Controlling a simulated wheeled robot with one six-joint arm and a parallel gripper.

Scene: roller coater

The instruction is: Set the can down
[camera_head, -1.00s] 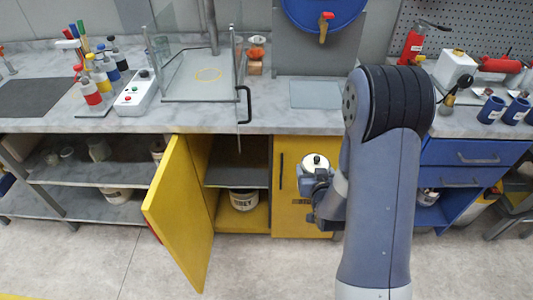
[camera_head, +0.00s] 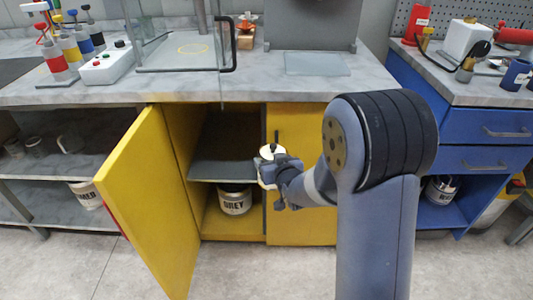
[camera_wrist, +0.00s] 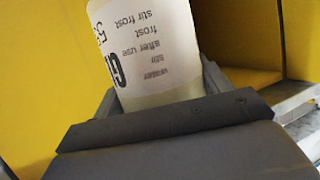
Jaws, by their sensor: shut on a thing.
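My gripper (camera_head: 274,177) is shut on a can (camera_head: 271,151) with a pale top, in front of the open yellow cabinet in the head view. In the wrist view the held can (camera_wrist: 150,45) is white with printed text and sits between the jaws (camera_wrist: 160,95). Its text appears upside down there. A white can marked GREY (camera_head: 235,201) stands on the cabinet's lower floor. The grey middle shelf (camera_head: 222,168) above it looks bare where it shows. My gripper and can hide part of the cabinet's right side.
The yellow door (camera_head: 150,200) stands open at the left of the cabinet. The closed yellow panel (camera_head: 300,135) is on the right. The grey worktop (camera_head: 280,90) above carries a glass box and bottles. Open shelves (camera_head: 55,190) at the left hold several containers.

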